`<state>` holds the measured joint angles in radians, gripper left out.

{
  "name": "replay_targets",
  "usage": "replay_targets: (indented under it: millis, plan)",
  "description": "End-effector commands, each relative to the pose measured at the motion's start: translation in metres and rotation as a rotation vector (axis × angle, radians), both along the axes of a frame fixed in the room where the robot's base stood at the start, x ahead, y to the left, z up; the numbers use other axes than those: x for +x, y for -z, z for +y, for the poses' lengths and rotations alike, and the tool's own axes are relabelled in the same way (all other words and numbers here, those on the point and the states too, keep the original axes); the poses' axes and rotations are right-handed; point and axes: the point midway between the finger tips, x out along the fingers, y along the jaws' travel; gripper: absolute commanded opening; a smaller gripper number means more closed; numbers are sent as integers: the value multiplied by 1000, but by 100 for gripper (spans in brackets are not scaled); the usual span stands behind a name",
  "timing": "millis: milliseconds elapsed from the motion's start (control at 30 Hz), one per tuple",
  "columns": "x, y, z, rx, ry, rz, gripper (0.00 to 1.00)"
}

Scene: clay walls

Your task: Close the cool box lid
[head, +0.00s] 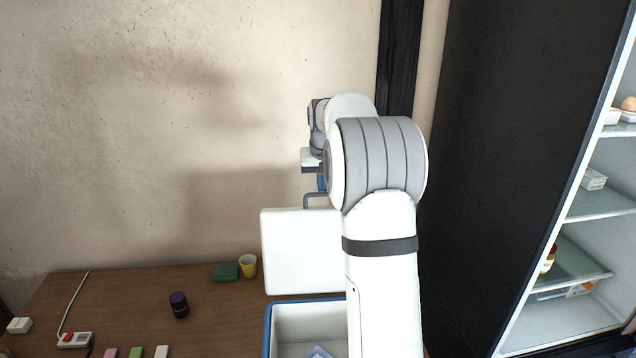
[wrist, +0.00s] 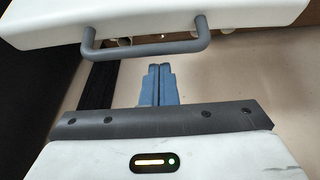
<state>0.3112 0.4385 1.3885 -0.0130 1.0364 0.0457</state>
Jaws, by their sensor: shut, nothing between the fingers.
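The cool box (head: 268,335) stands on the table, with a blue rim and a white inside that holds a light blue item. Its white lid (head: 300,252) stands open and upright at the back of the box. In the head view, my arm hides the right parts of box and lid.
A yellow cup (head: 248,266), green block (head: 226,272) and dark jar (head: 179,305) stand on the wooden table (head: 130,295) left of the box. A red-and-white switch (head: 75,340) with a cord lies farther left. An open refrigerator (head: 570,320) stands at right. A wall is behind.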

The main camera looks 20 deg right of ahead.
Motion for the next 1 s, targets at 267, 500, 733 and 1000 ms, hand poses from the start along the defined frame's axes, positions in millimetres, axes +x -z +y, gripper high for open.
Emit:
replay_targets:
  millis: [267, 500, 733, 1000]
  plan:
    - [-7, 0, 2, 0, 0, 1, 0]
    - [-7, 1, 11, 0, 0, 1, 0]
    - [-13, 0, -1, -10, 11, -28, 0]
    - [-20, -4, -5, -23, 24, -59, 0]
